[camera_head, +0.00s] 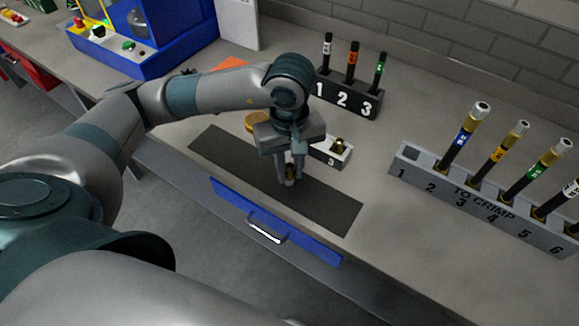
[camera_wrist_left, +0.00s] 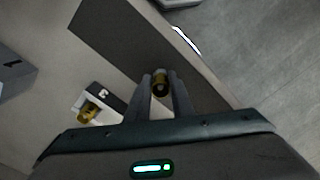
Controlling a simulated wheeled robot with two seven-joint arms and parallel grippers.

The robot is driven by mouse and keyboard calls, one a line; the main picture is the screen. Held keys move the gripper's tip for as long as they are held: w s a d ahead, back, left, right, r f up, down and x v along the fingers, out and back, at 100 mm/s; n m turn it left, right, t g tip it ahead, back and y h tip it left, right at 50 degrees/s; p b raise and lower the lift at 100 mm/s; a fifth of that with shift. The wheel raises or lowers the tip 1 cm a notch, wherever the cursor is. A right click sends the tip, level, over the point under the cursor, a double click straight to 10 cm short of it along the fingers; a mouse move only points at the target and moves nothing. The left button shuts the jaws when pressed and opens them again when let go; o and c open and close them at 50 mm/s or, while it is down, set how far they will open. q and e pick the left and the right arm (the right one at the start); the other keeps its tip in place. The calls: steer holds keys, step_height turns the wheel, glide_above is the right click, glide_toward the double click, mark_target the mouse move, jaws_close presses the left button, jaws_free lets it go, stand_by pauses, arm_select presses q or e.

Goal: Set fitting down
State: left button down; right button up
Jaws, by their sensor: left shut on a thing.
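My left gripper (camera_head: 289,180) is over the dark mat (camera_head: 228,148) on the workbench. Its fingers are shut on a small brass fitting (camera_head: 291,171). In the left wrist view the fitting (camera_wrist_left: 160,86) sits between the two fingertips, with the mat (camera_wrist_left: 120,35) behind it. I cannot tell whether the fitting touches the mat. A small white holder (camera_head: 336,157) marked with a number stands just behind the gripper, with another brass fitting (camera_head: 339,145) in it. My right gripper is not in view.
A grey "TO CRIMP" rack (camera_head: 475,202) with several hoses stands at the right. A dark rack (camera_head: 345,97) numbered 1 to 3 stands at the back. A blue machine (camera_head: 150,45) is at the back left. A blue drawer (camera_head: 290,232) is below the front edge.

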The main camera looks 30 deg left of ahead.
arm_select(q)
steer(key=shift+f, duration=0.45)
steer(key=shift+f+b, duration=0.2)
steer(key=shift+b, duration=0.1)
steer(key=c, duration=1.6)
jaws_free()
steer(key=shift+o, duration=0.2)
steer(key=shift+r, duration=0.15)
